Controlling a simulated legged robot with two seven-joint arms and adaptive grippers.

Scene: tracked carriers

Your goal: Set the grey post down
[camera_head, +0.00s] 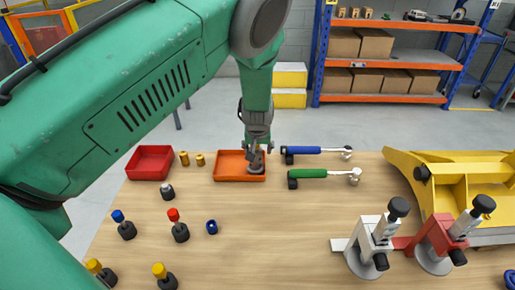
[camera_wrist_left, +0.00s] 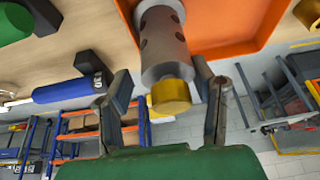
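The grey post (camera_wrist_left: 163,42) has a gold end (camera_wrist_left: 171,97) and dark holes in its side. It appears to stand on its round base (camera_head: 256,169) in the orange tray (camera_head: 226,179), whose floor also shows in the left wrist view (camera_wrist_left: 228,22). My left gripper (camera_head: 257,150) points down over the tray. In the left wrist view its fingers (camera_wrist_left: 163,82) are spread on either side of the post, with narrow gaps, so it looks open. In the head view the fingers hide most of the post. My right gripper is not in view.
A red tray (camera_head: 150,163) and two brass pieces (camera_head: 192,159) stand left of the orange tray. Blue-handled (camera_head: 304,150) and green-handled (camera_head: 308,173) tools lie to its right. Clamps (camera_head: 374,246) and a yellow frame (camera_head: 454,183) are further right. The table's middle front is clear.

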